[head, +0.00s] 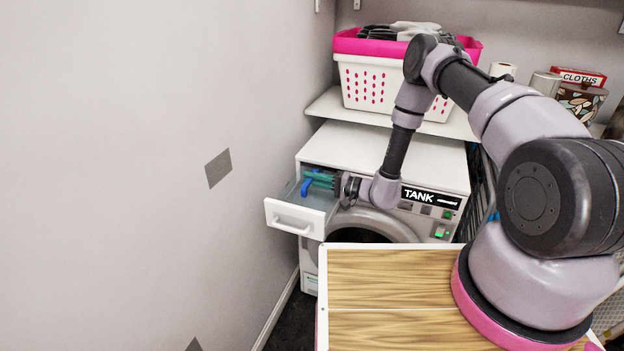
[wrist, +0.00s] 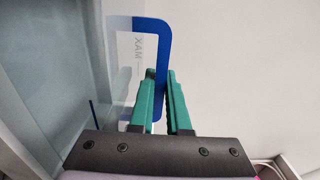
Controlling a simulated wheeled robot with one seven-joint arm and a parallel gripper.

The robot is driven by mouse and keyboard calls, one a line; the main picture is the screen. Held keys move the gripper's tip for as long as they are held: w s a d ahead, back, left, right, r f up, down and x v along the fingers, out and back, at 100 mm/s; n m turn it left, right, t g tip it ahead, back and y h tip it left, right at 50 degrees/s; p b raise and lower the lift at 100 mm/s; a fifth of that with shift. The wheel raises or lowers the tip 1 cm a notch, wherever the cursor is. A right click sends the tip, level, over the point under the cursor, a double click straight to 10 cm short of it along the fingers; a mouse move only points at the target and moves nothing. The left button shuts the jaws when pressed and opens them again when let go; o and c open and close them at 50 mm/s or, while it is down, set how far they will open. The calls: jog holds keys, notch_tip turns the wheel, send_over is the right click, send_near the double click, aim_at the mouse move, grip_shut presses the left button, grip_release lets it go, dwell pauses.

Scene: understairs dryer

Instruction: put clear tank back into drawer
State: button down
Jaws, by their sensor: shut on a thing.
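The clear tank (head: 317,198) is a see-through box with a blue handle (head: 307,187). It shows at the open white drawer (head: 290,218) at the dryer's upper left; I cannot tell how deep it sits. In the wrist view the handle (wrist: 163,35) is a blue loop, and the tank's clear wall (wrist: 55,75) fills the left, with mirrored MAX lettering. My gripper (wrist: 163,78) has teal fingers, shut on one side of the handle. In the head view my gripper (head: 314,178) reaches in from the right, above the drawer. The tank's underside is hidden.
The dryer (head: 400,163) has a white top and a TANK label (head: 419,196). A wall (head: 150,150) stands close on the left. A shelf behind holds a white and pink basket (head: 385,85). A wooden top (head: 390,285) lies in front.

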aim_at(312, 189)
jog(key=shift+f, duration=2.15)
jog(key=c, duration=0.8)
grip_release()
jog(key=v, duration=1.1)
jog(key=shift+r, duration=0.15)
